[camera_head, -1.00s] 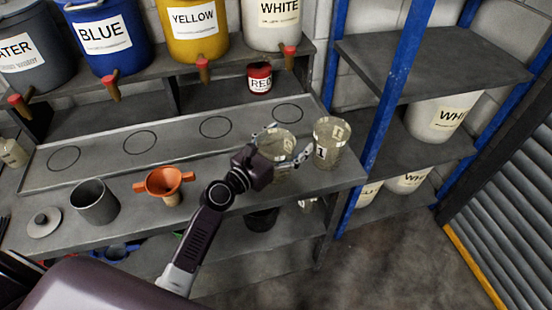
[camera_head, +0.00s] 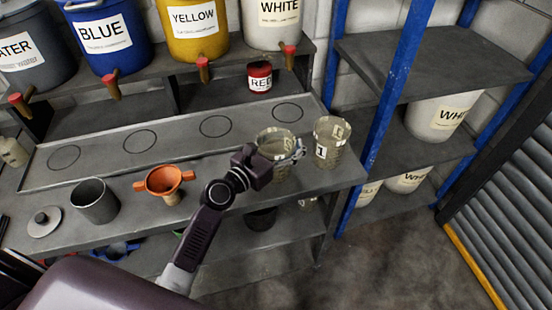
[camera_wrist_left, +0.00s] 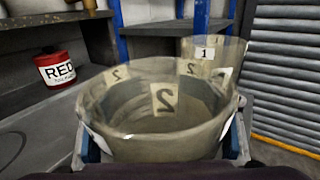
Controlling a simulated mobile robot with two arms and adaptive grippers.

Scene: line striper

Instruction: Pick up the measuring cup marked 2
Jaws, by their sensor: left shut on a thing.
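The measuring cup marked 2 (camera_head: 272,145) is a clear cup with pale labels on the bench, left of the cup marked 1. My left gripper (camera_head: 277,153) is shut on it, with a finger on each side. In the left wrist view the cup marked 2 (camera_wrist_left: 160,115) fills the middle, upright, between the two fingers (camera_wrist_left: 160,150). Its base is hidden, so I cannot tell whether it touches the bench. The measuring cup marked 1 (camera_head: 330,142) stands upright just to the right; it also shows behind in the left wrist view (camera_wrist_left: 208,62). My right gripper is not in view.
A red tin (camera_head: 260,77) stands behind on the bench. An orange funnel (camera_head: 165,182) and a grey pot (camera_head: 95,201) stand to the left. Labelled paint buckets with taps line the upper shelf. A blue-framed shelf post (camera_head: 386,105) rises close to the right.

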